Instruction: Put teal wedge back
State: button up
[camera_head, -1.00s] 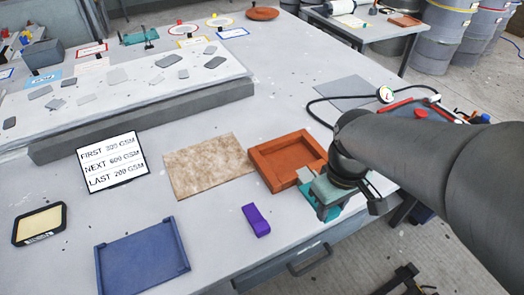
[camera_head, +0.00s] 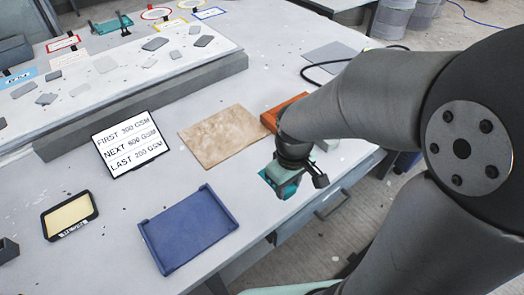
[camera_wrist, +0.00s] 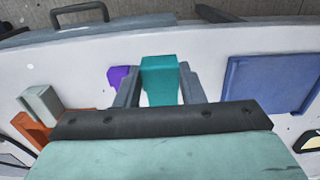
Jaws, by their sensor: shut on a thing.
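The teal wedge (camera_wrist: 160,78) sits between the two fingers of my gripper (camera_wrist: 158,92) in the wrist view, and the gripper is shut on it. In the head view my gripper (camera_head: 284,182) is near the table's front edge, right of the blue tray. Teal from the wedge (camera_head: 290,190) shows below it. I cannot tell whether the wedge touches the table. A purple block (camera_wrist: 119,77) lies just left of the held wedge in the wrist view; it is hidden in the head view.
The blue tray (camera_head: 187,228) is left of my gripper. The orange-brown tray (camera_head: 283,110) is partly hidden behind my arm, with a pale green block (camera_wrist: 42,103) beside it. A tan mat (camera_head: 225,136) and a sign (camera_head: 127,143) lie farther back. Bare table separates the blue tray and gripper.

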jog(key=w+a+f, duration=0.1)
jog(key=f, duration=0.1)
jog(key=w+a+f, duration=0.2)
jog(key=a+f, duration=0.1)
jog(key=shift+w+f, duration=0.15)
jog(key=shift+f, duration=0.15)
jog(key=shift+w+a+f, duration=0.1)
jog(key=shift+a+f, duration=0.05)
jog(key=shift+f, duration=0.8)
jog(key=shift+w+a+f, duration=0.1)
jog(key=shift+f, duration=0.8)
jog(key=shift+f, duration=0.2)
jog(key=o, duration=1)
